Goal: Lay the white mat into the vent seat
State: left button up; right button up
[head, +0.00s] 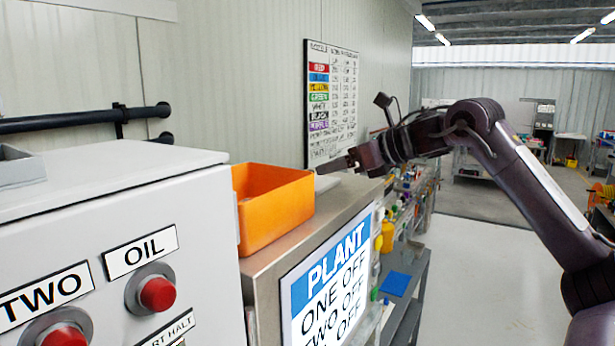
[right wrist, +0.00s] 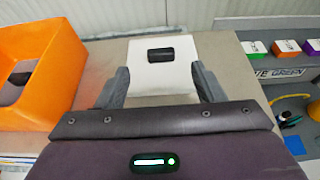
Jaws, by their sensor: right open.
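The white mat (right wrist: 165,75) is a pale flat piece with a small black block on its top. It lies on the bench top, right of the orange bin. In the head view only a pale edge of it (head: 326,183) shows beside the bin. My right gripper (head: 338,165) is over the bench top; in the right wrist view its open fingers (right wrist: 160,70) stand on either side of the mat. I cannot tell whether they touch it. I cannot make out the vent seat in either view. My left gripper is not in view.
The orange bin (head: 275,172) stands on the bench (head: 340,208) and holds a dark grey piece with a black block (right wrist: 20,75). A grey cabinet (head: 120,185) with red buttons stands at the left. Colored boxes (right wrist: 288,47) sit beyond the bench's right side. The wall rises close behind.

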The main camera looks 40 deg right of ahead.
jog(key=x, duration=0.1)
jog(key=p+x, duration=0.1)
jog(key=x, duration=0.1)
jog(key=p+x, duration=0.1)
jog(key=x, duration=0.1)
jog(key=shift+w+r, duration=0.15)
jog(key=shift+r, duration=0.1)
jog(key=shift+w+f, duration=0.25)
jog(key=shift+f, duration=0.1)
jog(key=shift+s, duration=0.1)
jog(key=shift+c, duration=1.2)
jog(key=c, duration=0.8)
pick_arm(q)
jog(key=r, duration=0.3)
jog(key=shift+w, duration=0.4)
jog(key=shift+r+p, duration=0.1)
jog(key=shift+p, duration=0.25)
pick_arm(e)
jog(key=shift+r, duration=0.15)
